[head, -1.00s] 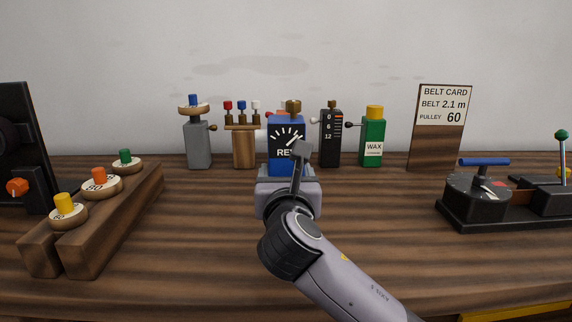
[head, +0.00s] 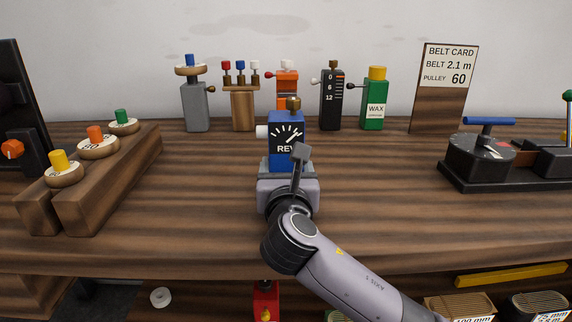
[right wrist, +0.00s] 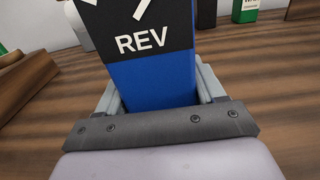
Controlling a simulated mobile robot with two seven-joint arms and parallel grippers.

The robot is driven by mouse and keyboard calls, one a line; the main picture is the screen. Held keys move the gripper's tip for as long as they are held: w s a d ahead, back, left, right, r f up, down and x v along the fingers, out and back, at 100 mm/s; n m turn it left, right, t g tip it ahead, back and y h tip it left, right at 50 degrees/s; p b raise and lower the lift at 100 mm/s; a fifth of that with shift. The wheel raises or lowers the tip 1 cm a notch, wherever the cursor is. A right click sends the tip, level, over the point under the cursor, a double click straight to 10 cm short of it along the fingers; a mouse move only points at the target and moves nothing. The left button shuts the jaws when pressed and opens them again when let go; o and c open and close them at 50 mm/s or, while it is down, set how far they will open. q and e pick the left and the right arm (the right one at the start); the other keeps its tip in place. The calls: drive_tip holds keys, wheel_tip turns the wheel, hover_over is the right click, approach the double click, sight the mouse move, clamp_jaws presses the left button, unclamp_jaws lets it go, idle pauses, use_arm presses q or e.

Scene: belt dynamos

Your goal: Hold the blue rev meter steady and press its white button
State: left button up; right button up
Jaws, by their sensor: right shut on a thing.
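The blue rev meter (head: 286,129) is upright in the middle of the head view, with a black dial marked REV and a brass knob on top. Its white button (head: 262,131) sticks out from its left side, with nothing touching it. My right gripper (head: 287,167) is shut on the lower part of the meter, and the wrist view shows a finger on each side of the blue body (right wrist: 150,78). The meter's bottom is hidden by the gripper, so I cannot tell whether it touches the table. My left gripper is not in view.
Behind the meter stand a grey device (head: 197,105), an orange one (head: 287,88), a black one (head: 331,98) and a green wax bottle (head: 374,100). A wooden pulley rack (head: 85,180) is left, a black dynamo rig (head: 490,165) right. Bare table (head: 390,190) lies between.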

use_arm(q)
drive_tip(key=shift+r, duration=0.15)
use_arm(e)
drive_tip(key=shift+f, duration=0.1)
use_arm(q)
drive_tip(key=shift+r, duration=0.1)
use_arm(e)
drive_tip(key=shift+f, duration=0.2)
use_arm(q)
drive_tip(key=shift+p, duration=0.3)
use_arm(e)
drive_tip(key=shift+f, duration=0.15)
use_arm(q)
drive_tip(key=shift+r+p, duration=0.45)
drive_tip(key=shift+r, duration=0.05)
use_arm(e)
drive_tip(key=shift+f, duration=0.1)
idle(0.8)
idle(0.3)
drive_tip(key=shift+f, duration=0.15)
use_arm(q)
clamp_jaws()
use_arm(e)
drive_tip(key=shift+f, duration=0.1)
idle(1.5)
